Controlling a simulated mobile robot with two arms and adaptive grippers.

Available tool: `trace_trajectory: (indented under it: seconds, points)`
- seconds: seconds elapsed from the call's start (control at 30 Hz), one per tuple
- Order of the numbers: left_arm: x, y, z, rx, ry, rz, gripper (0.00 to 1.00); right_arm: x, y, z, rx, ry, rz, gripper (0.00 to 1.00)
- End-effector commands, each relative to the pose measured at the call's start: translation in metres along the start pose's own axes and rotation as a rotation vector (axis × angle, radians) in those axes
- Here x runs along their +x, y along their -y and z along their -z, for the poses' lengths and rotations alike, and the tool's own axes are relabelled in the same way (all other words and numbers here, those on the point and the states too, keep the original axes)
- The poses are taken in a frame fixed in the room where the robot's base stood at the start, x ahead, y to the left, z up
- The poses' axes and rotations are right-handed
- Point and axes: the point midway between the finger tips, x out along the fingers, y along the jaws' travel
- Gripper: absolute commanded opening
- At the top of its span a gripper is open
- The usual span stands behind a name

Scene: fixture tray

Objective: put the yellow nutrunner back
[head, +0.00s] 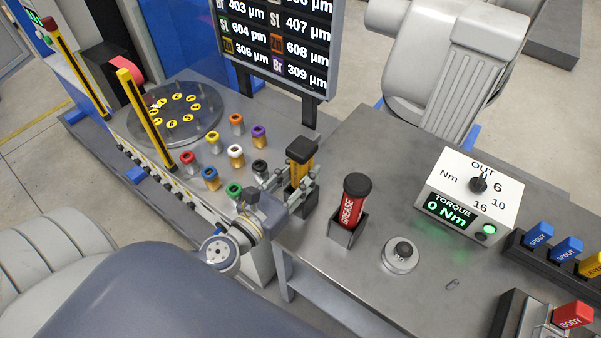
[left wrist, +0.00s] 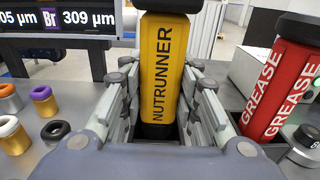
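The yellow nutrunner (head: 302,172) with a black cap stands upright at the right end of the bottle group in the head view. In the left wrist view, the nutrunner (left wrist: 162,75) shows its label. My left gripper (head: 296,176) has its fingers on both sides of it, close against its body, and looks shut on it. The left gripper (left wrist: 160,85) also shows in the wrist view. The nutrunner's lower end is at a dark square holder (head: 299,206); how deep it sits is hidden. My right gripper is not in view.
A red grease tube (head: 353,197) stands in its own holder close to the right. A torque box (head: 470,195) and a round knob (head: 401,252) are further right. Several colour-capped bottles (head: 211,178) stand left of the gripper, with a screen (head: 285,45) behind.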

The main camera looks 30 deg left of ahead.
Motion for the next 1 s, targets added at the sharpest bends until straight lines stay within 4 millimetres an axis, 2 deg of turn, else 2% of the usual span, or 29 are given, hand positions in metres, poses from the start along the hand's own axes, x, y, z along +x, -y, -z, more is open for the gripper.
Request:
trace_trajectory:
  seconds: [0.03, 0.1, 0.53, 0.67, 1.0]
  points:
    - [0.000, 0.000, 0.001, 0.000, -0.001, 0.000, 0.39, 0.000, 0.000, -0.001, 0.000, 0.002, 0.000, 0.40]
    - [0.000, 0.000, 0.001, 0.000, -0.001, 0.000, 0.49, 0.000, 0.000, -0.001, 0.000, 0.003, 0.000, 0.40]
    - [-0.002, 0.000, -0.002, 0.000, -0.002, 0.000, 0.49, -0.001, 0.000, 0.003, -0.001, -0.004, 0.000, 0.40]
    - [-0.016, 0.000, 0.002, 0.000, -0.004, -0.001, 0.49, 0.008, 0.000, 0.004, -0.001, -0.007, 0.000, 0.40]
    - [-0.067, 0.000, 0.003, 0.000, -0.005, 0.000, 0.49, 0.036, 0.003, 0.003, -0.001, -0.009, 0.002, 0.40]
